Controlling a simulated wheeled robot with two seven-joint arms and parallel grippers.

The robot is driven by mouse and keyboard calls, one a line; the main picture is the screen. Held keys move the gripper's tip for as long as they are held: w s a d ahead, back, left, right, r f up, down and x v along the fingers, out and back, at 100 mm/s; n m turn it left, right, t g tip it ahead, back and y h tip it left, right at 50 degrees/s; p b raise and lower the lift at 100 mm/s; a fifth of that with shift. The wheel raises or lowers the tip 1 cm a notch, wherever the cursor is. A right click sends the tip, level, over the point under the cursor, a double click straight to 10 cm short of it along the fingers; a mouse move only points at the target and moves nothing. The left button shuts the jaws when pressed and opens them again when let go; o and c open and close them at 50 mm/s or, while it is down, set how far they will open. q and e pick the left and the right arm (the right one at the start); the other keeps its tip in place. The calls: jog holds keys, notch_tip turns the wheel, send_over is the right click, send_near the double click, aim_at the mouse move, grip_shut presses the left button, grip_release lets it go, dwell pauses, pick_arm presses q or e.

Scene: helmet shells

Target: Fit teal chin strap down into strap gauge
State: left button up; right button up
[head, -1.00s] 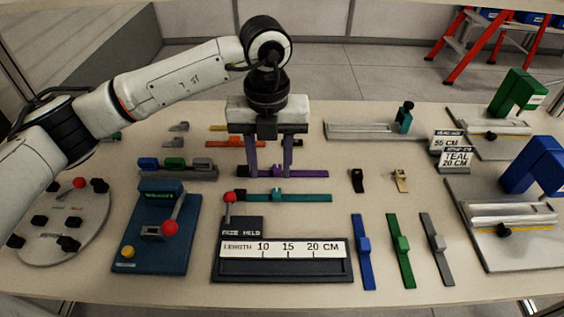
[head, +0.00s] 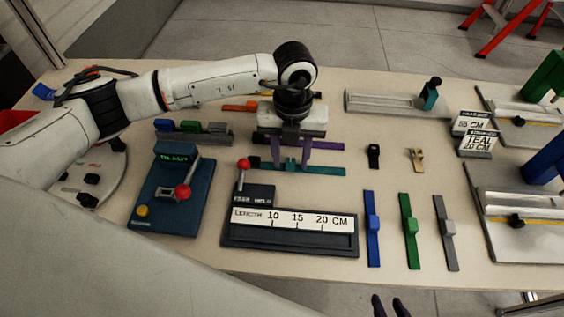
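The teal chin strap (head: 332,170) lies flat on the table behind the strap gauge, a dark tray with a white length scale marked 10, 15 and 20 CM (head: 292,238). My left gripper (head: 290,160) points down over the strap. Its two purple fingers are apart, one on each side of the strap's small teal slider. Whether they touch it I cannot tell. The strap's left end is partly behind the red-knobbed lever of the gauge. Only the two dark fingertips of my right gripper (head: 390,305) show at the bottom edge, with a narrow empty gap between them.
A purple strap (head: 327,146) lies just behind the teal one. Blue (head: 372,250), green (head: 411,250) and grey (head: 451,255) straps lie right of the gauge. A blue lever box (head: 165,205) stands at left. A sign (head: 478,143) reads TEAL 20 CM.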

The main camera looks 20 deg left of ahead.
pick_arm(q)
jog(key=shift+f, duration=0.1)
jog(key=shift+c, duration=0.3)
grip_shut()
